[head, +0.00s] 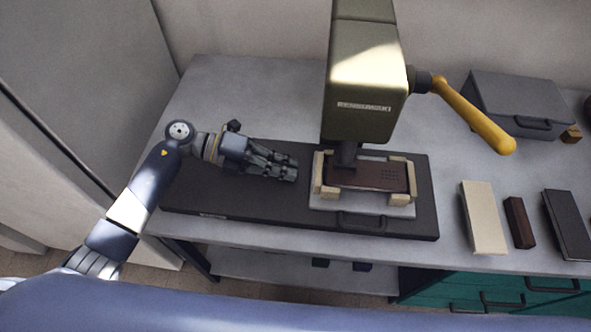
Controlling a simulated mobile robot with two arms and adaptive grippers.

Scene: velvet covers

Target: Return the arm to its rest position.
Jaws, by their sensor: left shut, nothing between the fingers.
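My left arm comes in from the left, and its gripper (284,168) hangs over the dark base plate (250,207) of the press. The gripper is shut and empty, its fingers pointing right, a little left of the press's wooden-cornered fixture. My right gripper is not in view.
An olive press (362,85) with a yellow lever (475,115) stands over a brown piece (368,176) in the fixture. A cream block (484,217), a dark brown block (519,222), a black book-like piece (567,224) and a grey case (517,100) lie right. The table's left back (235,95) is clear.

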